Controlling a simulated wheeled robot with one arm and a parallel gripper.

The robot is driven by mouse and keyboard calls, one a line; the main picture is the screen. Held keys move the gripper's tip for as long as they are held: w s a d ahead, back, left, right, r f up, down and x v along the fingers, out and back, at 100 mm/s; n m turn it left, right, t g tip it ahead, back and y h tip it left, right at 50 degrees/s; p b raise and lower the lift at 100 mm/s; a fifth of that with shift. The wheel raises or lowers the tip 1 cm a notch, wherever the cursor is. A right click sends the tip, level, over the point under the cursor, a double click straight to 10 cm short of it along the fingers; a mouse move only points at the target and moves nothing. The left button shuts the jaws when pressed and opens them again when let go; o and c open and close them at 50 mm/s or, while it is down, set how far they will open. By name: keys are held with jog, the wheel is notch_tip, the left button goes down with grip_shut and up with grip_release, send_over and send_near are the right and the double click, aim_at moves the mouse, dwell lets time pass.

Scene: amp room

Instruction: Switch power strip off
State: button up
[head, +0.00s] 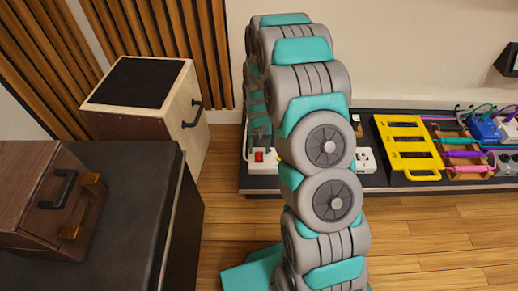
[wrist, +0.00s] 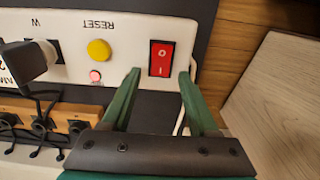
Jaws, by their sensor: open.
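The white power strip (head: 360,160) lies on the dark low platform, partly hidden behind my arm in the head view. Its red rocker switch (head: 258,156) shows at the strip's left end. In the wrist view the strip (wrist: 125,52) runs across the top, with the red switch (wrist: 161,58) marked with a line and a circle. A yellow RESET button (wrist: 99,50) and a small lit red lamp (wrist: 95,76) sit left of the switch. My gripper (wrist: 160,78) is open and empty, its green fingertips on either side of the switch's lower end. I cannot tell whether they touch the strip.
A plug (wrist: 28,60) sits in the strip, left of the button. Cables on a wooden rack (wrist: 70,112) lie close by. A wooden box (head: 190,120) stands left of the platform (head: 390,186). A yellow rack (head: 408,150) and pedals (head: 484,130) stand right of my arm.

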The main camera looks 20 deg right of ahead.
jog(key=shift+f, duration=0.25)
jog(key=shift+c, duration=0.2)
grip_shut()
